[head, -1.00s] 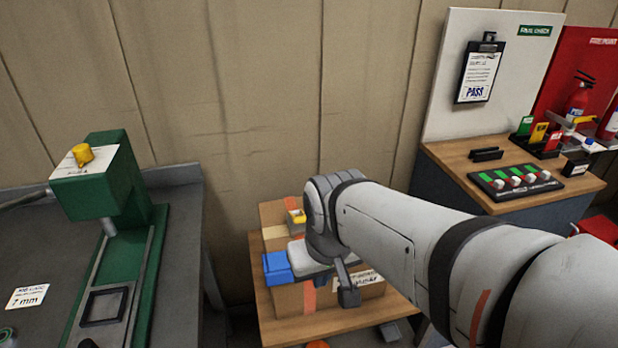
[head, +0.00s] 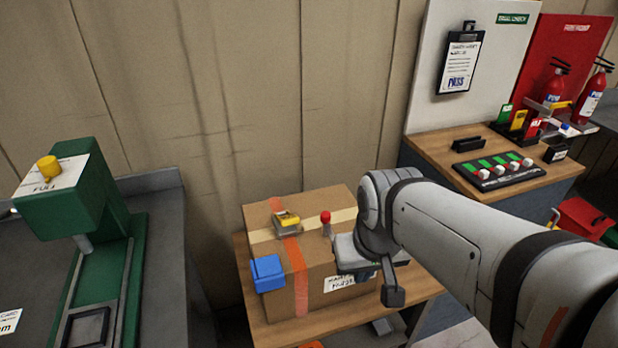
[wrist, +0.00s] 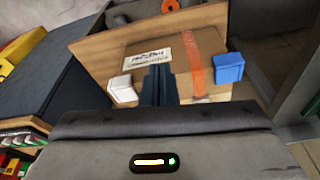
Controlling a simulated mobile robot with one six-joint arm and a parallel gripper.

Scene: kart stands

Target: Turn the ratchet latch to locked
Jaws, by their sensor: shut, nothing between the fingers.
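A cardboard box (head: 262,233) stands on a small wooden table, with an orange strap (head: 299,280) running over its top and down its front. On the strap sits a small grey buckle with a yellow handle (head: 289,219), which appears to be the ratchet latch; its exact setting is too small to tell. My gripper (wrist: 158,72) is shut and empty in the wrist view, its dark fingers in front of the box face, left of the strap. In the head view my wrist is right of the latch and hides the fingers. The latch is not clear in the wrist view.
A red knob (head: 325,216) on a grey stem stands between latch and wrist. A blue corner piece (head: 268,272) sits on the box's left edge. A green press (head: 92,215) is at left, and a bench with a lamp panel (head: 499,170) at right.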

